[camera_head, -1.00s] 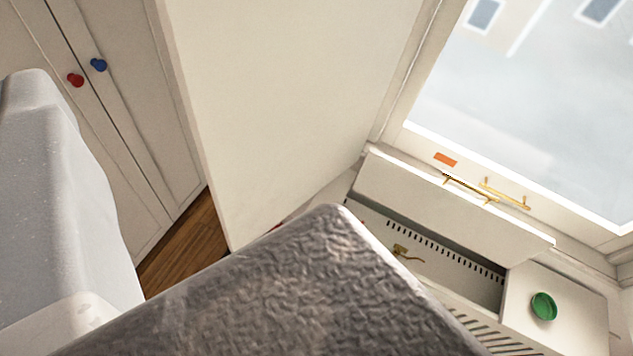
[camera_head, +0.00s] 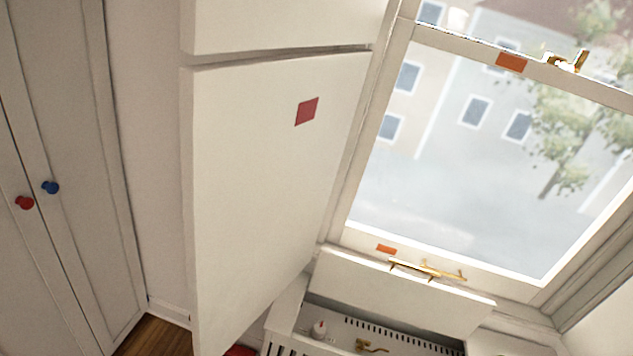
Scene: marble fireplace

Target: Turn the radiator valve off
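Inside the open radiator cover (camera_head: 282,316) at the bottom, a small white knob with a red mark (camera_head: 319,328) stands at the left. A brass lever-like piece (camera_head: 370,346) lies to its right. Either may belong to the radiator valve; I cannot tell which, or how it is set. The cover's lid (camera_head: 400,294) is raised and leans back below the window. The lower part of the radiator is cut off by the frame edge. My gripper is not in view.
A white panel (camera_head: 255,190) with a red square stands beside the window (camera_head: 450,170). At the left, cupboard doors (camera_head: 85,130) carry a red knob (camera_head: 24,202) and a blue knob (camera_head: 50,187). Brass handles (camera_head: 428,271) sit by the lid's top edge. Wooden floor (camera_head: 155,338) shows below.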

